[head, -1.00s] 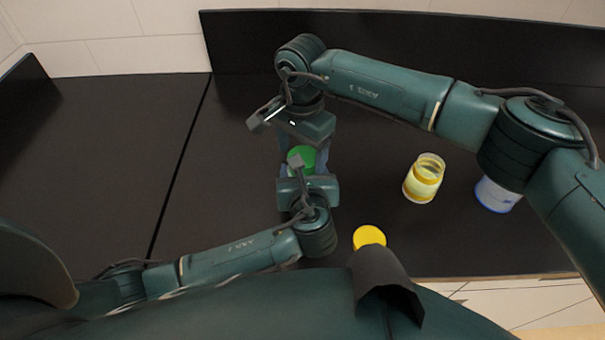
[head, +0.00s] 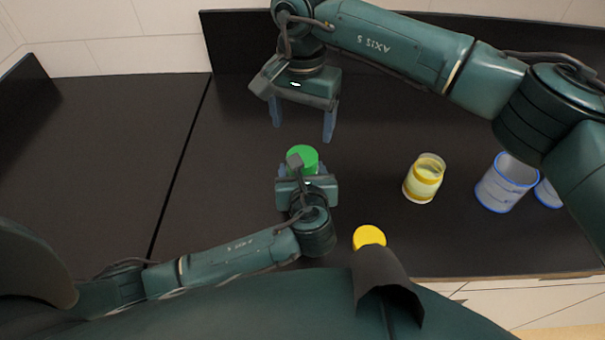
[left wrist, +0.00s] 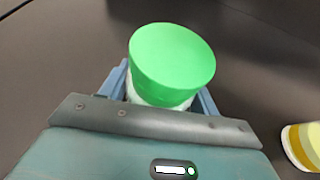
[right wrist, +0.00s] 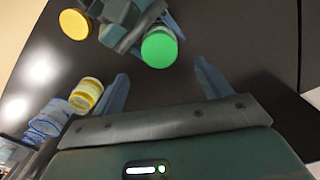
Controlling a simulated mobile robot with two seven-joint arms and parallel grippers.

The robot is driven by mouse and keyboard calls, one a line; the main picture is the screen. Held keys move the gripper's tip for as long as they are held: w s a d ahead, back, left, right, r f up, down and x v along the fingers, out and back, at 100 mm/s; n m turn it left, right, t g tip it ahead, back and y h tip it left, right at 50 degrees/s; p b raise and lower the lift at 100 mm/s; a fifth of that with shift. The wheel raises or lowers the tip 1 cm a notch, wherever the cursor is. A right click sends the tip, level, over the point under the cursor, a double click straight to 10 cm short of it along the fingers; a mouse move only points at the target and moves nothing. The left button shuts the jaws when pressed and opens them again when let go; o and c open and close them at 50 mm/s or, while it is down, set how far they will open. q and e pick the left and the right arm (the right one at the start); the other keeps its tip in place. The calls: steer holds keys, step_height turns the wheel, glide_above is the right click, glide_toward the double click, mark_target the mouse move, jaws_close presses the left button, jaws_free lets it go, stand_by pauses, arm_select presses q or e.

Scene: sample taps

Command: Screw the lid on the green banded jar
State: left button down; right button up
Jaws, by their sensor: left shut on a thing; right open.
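The green lid (head: 303,156) sits on top of the jar held by my left gripper. In the left wrist view the green lid (left wrist: 172,62) covers the mouth of the jar (left wrist: 150,98), whose pale body shows just below it and is otherwise mostly hidden. My left gripper (head: 303,172) is shut on this jar, one finger on each side. My right gripper (head: 302,122) is open and empty, above and behind the lid, apart from it. In the right wrist view the green lid (right wrist: 159,48) lies beyond the open fingers.
A yellow-banded open jar (head: 424,180) stands to the right. A yellow lid (head: 369,237) lies near the front edge. The counter (head: 110,150) is clear on the left.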

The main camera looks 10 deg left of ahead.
mark_target(302, 156)
stand_by(0.3)
steer(key=shift+f, duration=3.95)
steer(key=c, duration=1)
arm_select(q)
steer(key=shift+d, duration=0.1)
arm_select(e)
steer(key=m, duration=0.3)
steer(key=shift+c, duration=0.2)
steer(key=o, duration=0.8)
steer(key=shift+o, duration=1.4)
